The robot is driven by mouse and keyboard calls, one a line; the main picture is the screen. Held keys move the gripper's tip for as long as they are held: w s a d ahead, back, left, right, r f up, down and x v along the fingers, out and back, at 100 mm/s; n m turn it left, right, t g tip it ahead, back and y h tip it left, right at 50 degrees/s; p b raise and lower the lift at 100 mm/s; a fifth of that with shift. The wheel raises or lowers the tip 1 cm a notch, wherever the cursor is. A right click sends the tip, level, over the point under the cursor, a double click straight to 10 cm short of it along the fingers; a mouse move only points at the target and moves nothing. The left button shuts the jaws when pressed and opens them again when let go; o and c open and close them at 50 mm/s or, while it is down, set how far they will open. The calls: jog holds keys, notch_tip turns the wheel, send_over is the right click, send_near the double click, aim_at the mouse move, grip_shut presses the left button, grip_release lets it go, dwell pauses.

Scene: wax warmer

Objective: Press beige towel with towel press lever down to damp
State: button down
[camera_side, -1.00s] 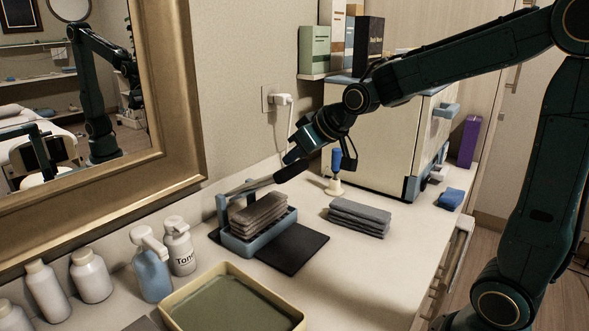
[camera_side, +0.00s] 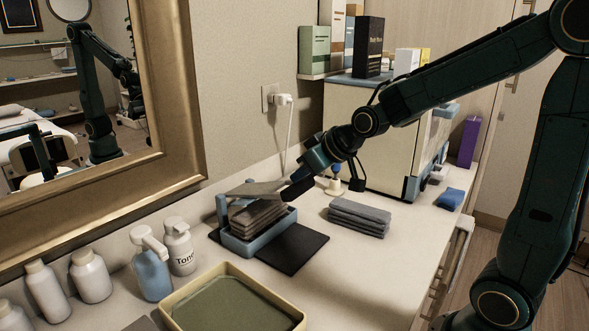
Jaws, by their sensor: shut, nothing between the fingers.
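The towel press is a blue tray with a hinged lever, and its blue rim (camera_side: 262,241) shows on a dark mat. A folded greyish-beige towel (camera_side: 258,219) lies in the press. The lever (camera_side: 254,188) runs from the blue post at the left rear, slanting low over the towel, nearly level. My gripper (camera_side: 292,194) is shut and empty, with its tips at the lever's handle end, on the right side of the press. The gripper hides most of the handle, and I cannot tell exactly where they touch.
A stack of grey towels (camera_side: 360,217) lies to the right, with a cream cabinet (camera_side: 382,135) behind. A small blue-topped item (camera_side: 336,180) stands close behind my gripper. Bottles (camera_side: 152,268) and a green-filled tray (camera_side: 232,308) are front left. The dark mat (camera_side: 296,251) is bare on its right.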

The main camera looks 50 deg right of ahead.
aim_at(304, 192)
jog(key=shift+s+f, duration=0.25)
jog(key=shift+f, duration=0.3)
jog(key=shift+s+f, duration=0.2)
jog(key=shift+f, duration=0.3)
jog(key=f, duration=0.3)
jog(key=shift+s+f, duration=0.2)
jog(key=shift+s, duration=0.2)
jog(key=shift+r, duration=0.15)
jog(key=shift+r, duration=0.75)
jog(key=shift+r, duration=0.15)
jog(key=shift+v, duration=2.85)
jog(key=shift+s, duration=0.1)
